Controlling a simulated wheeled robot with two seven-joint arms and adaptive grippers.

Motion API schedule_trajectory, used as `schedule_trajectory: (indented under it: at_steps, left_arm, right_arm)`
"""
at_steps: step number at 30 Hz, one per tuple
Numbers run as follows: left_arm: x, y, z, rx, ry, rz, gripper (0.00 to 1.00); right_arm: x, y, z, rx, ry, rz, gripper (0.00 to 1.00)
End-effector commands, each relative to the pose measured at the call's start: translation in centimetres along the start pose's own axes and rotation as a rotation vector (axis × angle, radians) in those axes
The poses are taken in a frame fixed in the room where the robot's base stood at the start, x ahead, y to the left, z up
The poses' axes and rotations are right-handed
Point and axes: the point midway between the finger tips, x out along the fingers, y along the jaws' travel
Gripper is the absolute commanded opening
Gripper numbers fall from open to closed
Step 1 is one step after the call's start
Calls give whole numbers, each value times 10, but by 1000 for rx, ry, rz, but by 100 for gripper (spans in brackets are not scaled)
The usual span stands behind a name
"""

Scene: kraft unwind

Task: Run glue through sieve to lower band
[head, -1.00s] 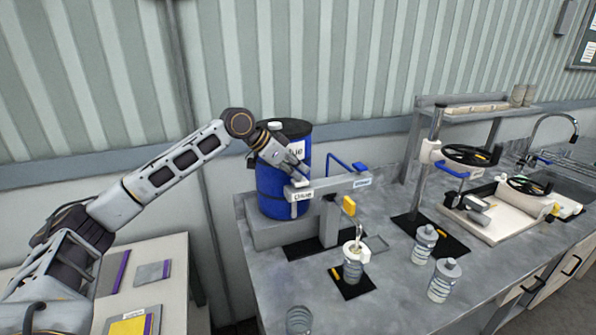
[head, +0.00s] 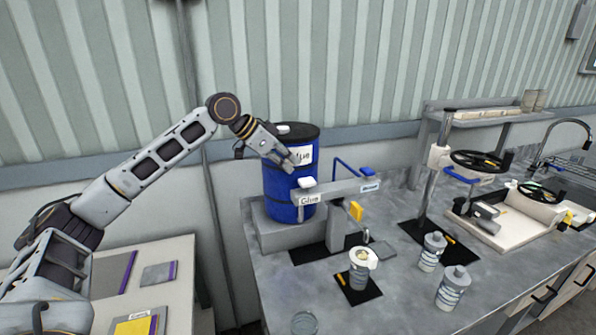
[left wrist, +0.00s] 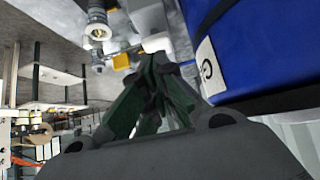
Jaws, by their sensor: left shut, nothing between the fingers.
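The blue glue drum (head: 283,190) stands on a grey block at the back of the bench. A grey dispenser arm (head: 345,189) labelled Glue and bearing a white knob (head: 306,182) runs in front of it. My left gripper (head: 287,164) is shut and empty, just above and left of the knob, against the drum's front in the head view. The left wrist view also shows its closed fingers (left wrist: 158,95) beside the drum (left wrist: 245,50). A cup (head: 359,276) with a pale sieve (head: 365,257) on top stands upright on a small black mat below the yellow handle (head: 355,210). The sieve's contents are unclear.
Two grey bottles, one nearer (head: 453,287) and one farther (head: 432,251), stand to the right. A clear glass (head: 304,323) stands at the front edge. A handwheel press (head: 476,160) and a white tray (head: 500,232) are farther right. A side table (head: 180,265) is at left.

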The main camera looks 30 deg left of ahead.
Motion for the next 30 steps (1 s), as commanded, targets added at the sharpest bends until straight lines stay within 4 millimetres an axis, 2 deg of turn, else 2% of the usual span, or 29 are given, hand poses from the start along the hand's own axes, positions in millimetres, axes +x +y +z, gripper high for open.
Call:
schedule_trajectory:
  at_steps: [6, 12, 30]
  left_arm:
    - [-31, 0, 0, 2, 1, -2, 0]
    - [-49, 1, -1, 2, 2, -1, 0]
    - [-54, 1, -1, 2, 3, -1, 0]
  right_arm:
    - [0, 0, 0, 0, 0, 0, 0]
    - [0, 0, 0, 0, 0, 0, 0]
    - [0, 0, 0, 0, 0, 0, 0]
